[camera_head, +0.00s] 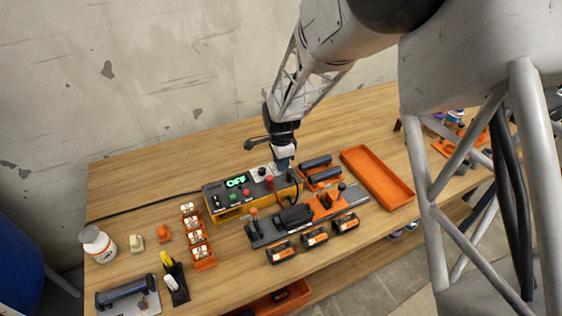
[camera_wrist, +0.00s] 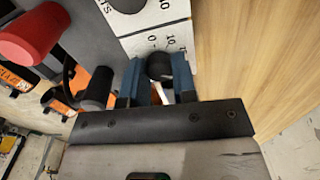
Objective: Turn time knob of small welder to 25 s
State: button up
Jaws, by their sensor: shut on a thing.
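The small welder (camera_head: 225,213) is a grey-topped, orange-yellow box on the bench, with a lit green OFF display (camera_head: 236,181). My gripper (camera_head: 284,163) reaches down over the right end of its panel. In the wrist view, my gripper's blue fingers (camera_wrist: 158,85) are shut around a dark round knob (camera_wrist: 158,66) on a white scale plate (camera_wrist: 172,42). Part of the scale shows 0 and 10; the pointer and the rest are hidden or unclear. A second dark knob (camera_wrist: 127,4) sits on a white plate at the picture's top edge.
A red part (camera_wrist: 35,35) rises from the panel near the fingers. Grey-and-orange fixtures (camera_head: 330,205) stand right of the welder, with an empty orange tray (camera_head: 378,180) beyond. An orange rack (camera_head: 205,258) stands left. Bare bench (camera_head: 150,185) lies behind.

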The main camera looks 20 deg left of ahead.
jog(key=m, duration=0.6)
jog(key=shift+s, duration=0.1)
dwell(0.3)
jog(key=o, duration=0.9)
jog(key=shift+r, duration=3.9)
